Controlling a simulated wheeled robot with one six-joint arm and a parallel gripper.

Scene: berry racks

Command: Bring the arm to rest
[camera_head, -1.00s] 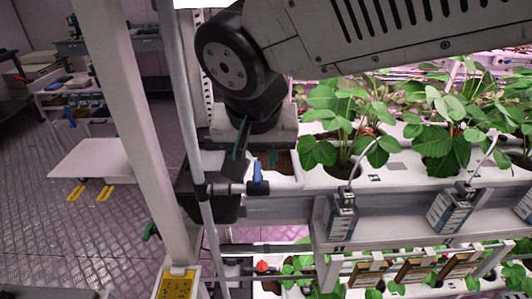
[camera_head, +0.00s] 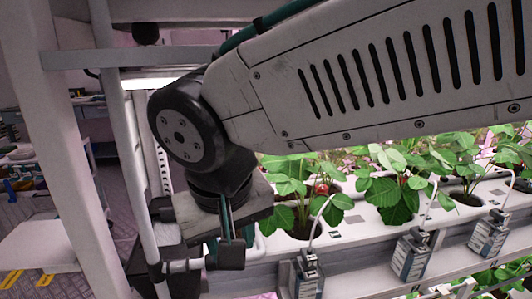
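My arm (camera_head: 370,75) reaches in from the upper right across the front of the berry rack. Its black wrist joint (camera_head: 185,135) bends downward at the left end of the rack. My gripper (camera_head: 228,238) hangs below a grey block under the wrist, pointing down, in front of the left end of the white planting trough. The finger area is dark and mixes with dark rack fittings behind it, so the gap between the fingers cannot be made out. I see no berry at it.
Strawberry plants (camera_head: 395,185) grow in the white trough (camera_head: 350,235) below and right of my arm. Grey boxes with thin tubes (camera_head: 411,255) hang on its front rail. A white rack post (camera_head: 75,130) stands close to the left. Open floor lies beyond it.

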